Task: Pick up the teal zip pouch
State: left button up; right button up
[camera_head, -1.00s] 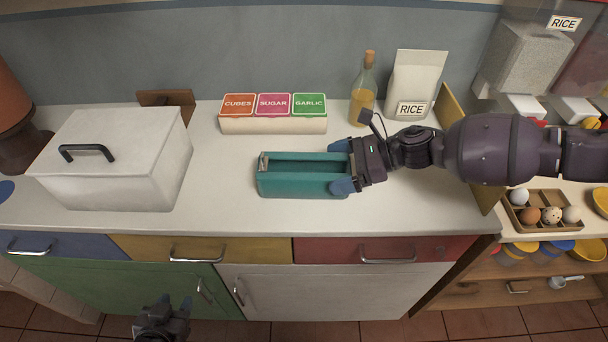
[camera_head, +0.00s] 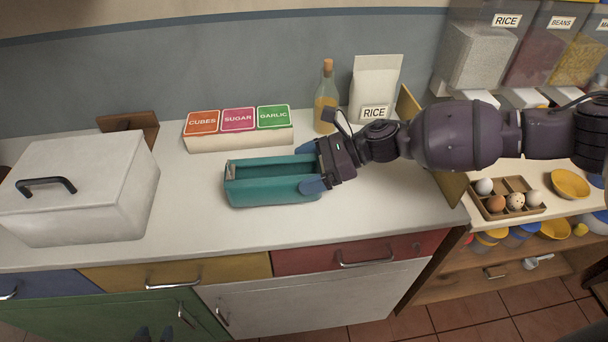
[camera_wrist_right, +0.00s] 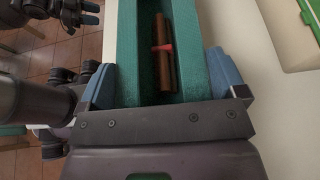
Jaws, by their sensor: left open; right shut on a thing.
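The teal zip pouch (camera_head: 270,191) is an open-topped, box-like teal case on the white counter, in the middle of the head view. My right gripper (camera_head: 312,168) comes from the right and is shut on the pouch's right end, with one blue finger on each long side. In the right wrist view, the pouch (camera_wrist_right: 128,60) lies between the blue fingers of this gripper (camera_wrist_right: 165,85). A brown bundle with a red band (camera_wrist_right: 163,55) lies inside it. My left gripper (camera_head: 155,334) shows only its tips at the bottom edge of the head view, away from the pouch.
A white lidded box (camera_head: 85,190) stands on the left. Behind the pouch are a cubes, sugar and garlic box (camera_head: 240,138), a bottle (camera_head: 326,105) and a rice bag (camera_head: 376,85). An egg tray (camera_head: 510,205) is at the right. The counter in front is clear.

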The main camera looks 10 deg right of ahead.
notch_tip(320, 180, up, 17)
jog(key=p, duration=0.1)
jog(key=shift+f+b, duration=2.55)
jog(key=shift+f, duration=3.3)
jog(key=shift+f+b, duration=0.6)
jog(key=shift+f, duration=1)
jog(key=shift+f+b, duration=0.35)
jog(key=shift+f, duration=0.6)
pick_arm(q)
jog(key=shift+w+d+f, duration=0.15)
jog(key=shift+w+f, duration=0.05)
jog(key=shift+f, duration=1.05)
jog(key=shift+w+d+f, duration=0.15)
jog(key=shift+f, duration=1.1)
pick_arm(e)
jog(key=shift+f, duration=0.6)
